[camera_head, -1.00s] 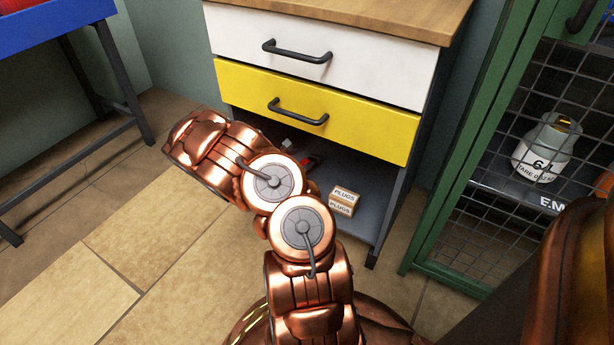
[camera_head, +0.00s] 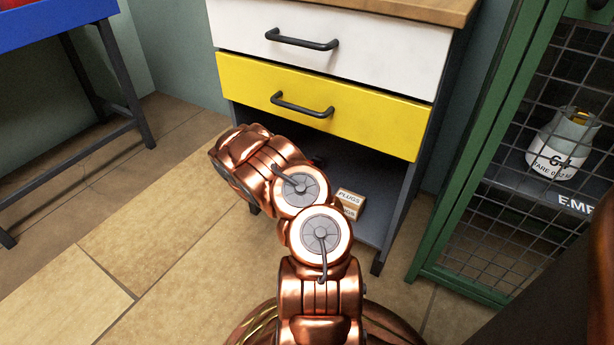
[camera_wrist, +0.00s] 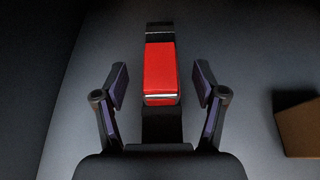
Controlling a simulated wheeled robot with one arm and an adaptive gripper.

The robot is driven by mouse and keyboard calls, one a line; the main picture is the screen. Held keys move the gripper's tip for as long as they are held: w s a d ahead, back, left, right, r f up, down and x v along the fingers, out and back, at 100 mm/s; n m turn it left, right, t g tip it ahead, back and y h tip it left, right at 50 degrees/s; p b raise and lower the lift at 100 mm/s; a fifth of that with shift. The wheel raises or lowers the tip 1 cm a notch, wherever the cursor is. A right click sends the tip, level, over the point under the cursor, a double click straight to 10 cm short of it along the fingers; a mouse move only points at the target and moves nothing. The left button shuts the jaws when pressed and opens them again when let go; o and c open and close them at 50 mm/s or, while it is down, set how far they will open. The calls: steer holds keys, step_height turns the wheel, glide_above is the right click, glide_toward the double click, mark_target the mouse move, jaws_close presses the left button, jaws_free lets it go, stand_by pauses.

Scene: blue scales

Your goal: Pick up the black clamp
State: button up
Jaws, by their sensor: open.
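In the wrist view, a black clamp (camera_wrist: 160,65) with a bright red middle part lies on the dark grey shelf (camera_wrist: 250,60). Its long side runs away from me, with black parts at the far and near ends. My gripper (camera_wrist: 161,84) is open, with one finger on each side of the red part and a gap on both sides. I cannot tell the gripper's height above the shelf. In the head view my copper arm reaches into the open bottom of the cabinet and hides both the gripper and the clamp.
A small box marked PLUGS (camera_head: 350,203) sits on the shelf right of my arm. The yellow drawer (camera_head: 310,107) and white drawer (camera_head: 345,52) are closed above. A green mesh cage (camera_head: 490,150) with a gas bottle (camera_head: 562,148) stands right; a blue bench (camera_head: 60,25) stands left.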

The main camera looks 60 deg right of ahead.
steer(key=shift+x, duration=0.8)
steer(key=shift+s, duration=0.1)
steer(key=c, duration=1.3)
